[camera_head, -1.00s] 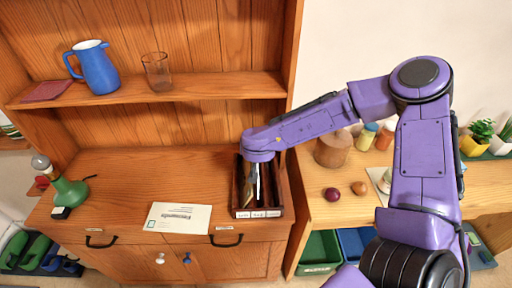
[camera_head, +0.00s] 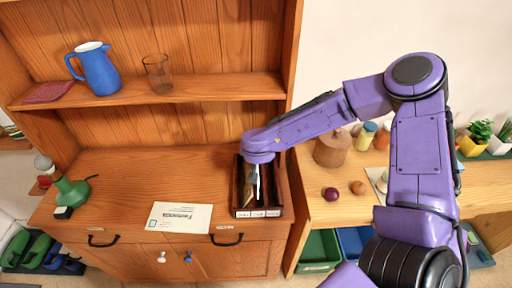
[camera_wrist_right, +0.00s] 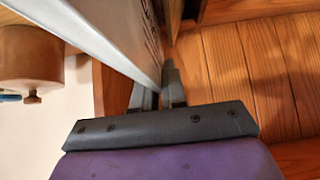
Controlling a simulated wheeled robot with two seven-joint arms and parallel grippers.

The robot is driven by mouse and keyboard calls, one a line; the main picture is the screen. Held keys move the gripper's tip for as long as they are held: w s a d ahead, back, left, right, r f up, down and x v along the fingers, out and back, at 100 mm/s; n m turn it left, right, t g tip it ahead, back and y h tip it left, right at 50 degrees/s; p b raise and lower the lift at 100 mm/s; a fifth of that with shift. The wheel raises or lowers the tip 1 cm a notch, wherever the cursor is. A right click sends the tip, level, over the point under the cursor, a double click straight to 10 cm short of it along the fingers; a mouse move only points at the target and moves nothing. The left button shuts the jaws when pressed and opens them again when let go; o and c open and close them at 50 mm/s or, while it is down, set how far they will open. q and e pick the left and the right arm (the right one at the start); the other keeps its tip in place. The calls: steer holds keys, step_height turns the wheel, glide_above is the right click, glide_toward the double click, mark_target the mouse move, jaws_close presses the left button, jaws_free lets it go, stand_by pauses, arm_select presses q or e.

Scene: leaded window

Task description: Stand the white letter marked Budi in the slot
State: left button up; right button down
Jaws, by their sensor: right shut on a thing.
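A dark wooden letter rack (camera_head: 280,190) with several slots stands at the right end of the cabinet top, with small white labels (camera_head: 257,213) on its front, too small to read. My right gripper (camera_head: 256,184) is down over the rack, mostly hidden by its own wrist. In the right wrist view the gripper (camera_wrist_right: 170,92) is shut on a flat white letter (camera_wrist_right: 115,32), held on edge. Dark marks on its face are unreadable, so I cannot confirm the name. Whether its lower edge touches the rack floor is hidden. My left gripper is not in view.
Another white letter (camera_head: 180,217), printed with a name, lies flat near the cabinet's front edge. A shelf (camera_head: 200,88) with a blue jug (camera_head: 97,70) and a glass (camera_head: 158,73) is above. The middle of the cabinet top is clear.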

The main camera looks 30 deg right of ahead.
steer(key=shift+f+b, duration=0.95)
steer(key=shift+f, duration=1.15)
steer(key=shift+s+r, duration=0.1)
steer(key=shift+r, duration=0.05)
steer(key=shift+r+p, duration=0.8)
steer(key=shift+p, duration=0.35)
steer(key=shift+r, duration=0.8)
steer(key=shift+f, duration=0.1)
stand_by(0.4)
steer(key=shift+f, duration=0.35)
